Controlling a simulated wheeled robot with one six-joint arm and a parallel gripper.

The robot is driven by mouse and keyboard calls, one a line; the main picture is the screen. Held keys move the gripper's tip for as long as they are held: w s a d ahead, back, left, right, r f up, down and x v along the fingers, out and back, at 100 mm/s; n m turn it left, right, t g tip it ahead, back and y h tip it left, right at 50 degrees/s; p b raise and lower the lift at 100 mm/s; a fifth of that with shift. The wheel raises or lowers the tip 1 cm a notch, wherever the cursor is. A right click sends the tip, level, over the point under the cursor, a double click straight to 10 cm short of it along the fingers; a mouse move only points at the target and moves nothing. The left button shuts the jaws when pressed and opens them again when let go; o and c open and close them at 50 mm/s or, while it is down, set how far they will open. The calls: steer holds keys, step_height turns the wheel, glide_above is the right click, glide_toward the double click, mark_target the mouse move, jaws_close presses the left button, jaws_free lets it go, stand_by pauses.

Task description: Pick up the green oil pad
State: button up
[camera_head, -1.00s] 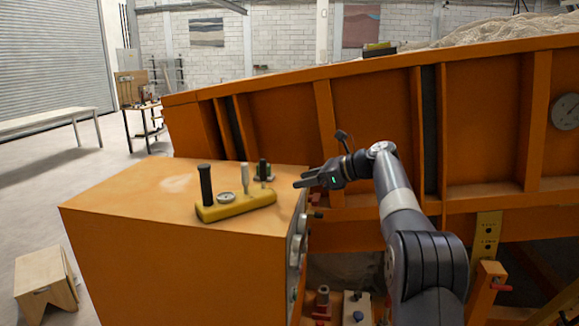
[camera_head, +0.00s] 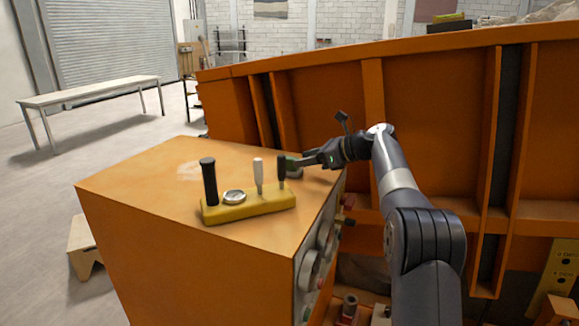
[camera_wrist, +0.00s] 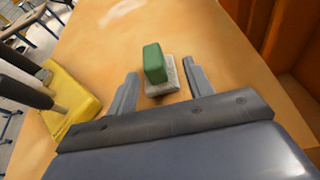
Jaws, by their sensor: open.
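The green oil pad (camera_wrist: 154,62) is a small green block on a pale grey base (camera_wrist: 163,88), resting on top of the orange cabinet. In the wrist view it lies between and just ahead of the fingertips of my open gripper (camera_wrist: 160,82), with nothing held. In the head view the pad (camera_head: 291,163) is partly hidden behind the black lever and my gripper (camera_head: 300,163), which reaches in from the right, low over the cabinet top.
A yellow lever block (camera_head: 250,207) with upright levers and a round gauge stands on the orange cabinet (camera_head: 140,180), left of the pad. It shows at left in the wrist view (camera_wrist: 70,90). The orange sandbed wall (camera_head: 320,105) rises behind. Knobs (camera_head: 310,270) line the cabinet's right side.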

mark_target(288, 162)
steer(key=x, duration=0.2)
steer(key=p+x, duration=0.1)
steer(key=x, duration=0.3)
steer(key=shift+s+a+r, duration=0.1)
steer(key=shift+s+a, duration=0.15)
steer(key=shift+s, duration=0.05)
steer(key=c, duration=1.1)
